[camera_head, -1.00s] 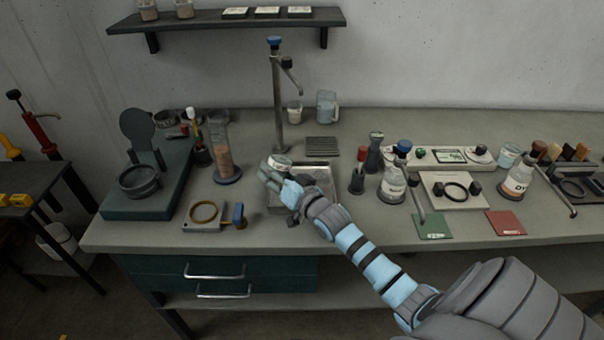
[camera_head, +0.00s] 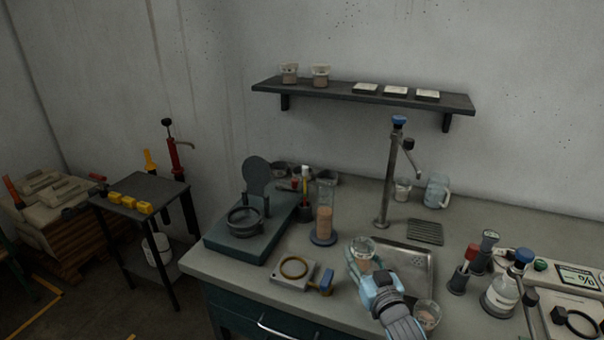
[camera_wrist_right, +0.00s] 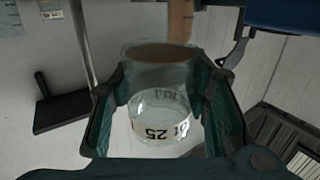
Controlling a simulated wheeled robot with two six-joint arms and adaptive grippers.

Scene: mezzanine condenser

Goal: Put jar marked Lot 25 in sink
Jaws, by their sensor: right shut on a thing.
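The jar marked Lot 25 (camera_wrist_right: 160,110) is clear glass with a pale label, upside down in the right wrist view, where "25" is readable. My right gripper (camera_wrist_right: 162,105) is shut on it, one finger on each side. In the head view the jar (camera_head: 363,248) is held in my right gripper (camera_head: 364,268) at the left side of the metal sink (camera_head: 420,257). I cannot tell how high it is above the sink. My gripper and wrist hide the sink's front left part. My left gripper is not in view.
A tap (camera_head: 385,185) stands behind the sink. Another jar (camera_head: 428,314) is close to my right wrist, at the sink's front. Bottles stand to the right.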

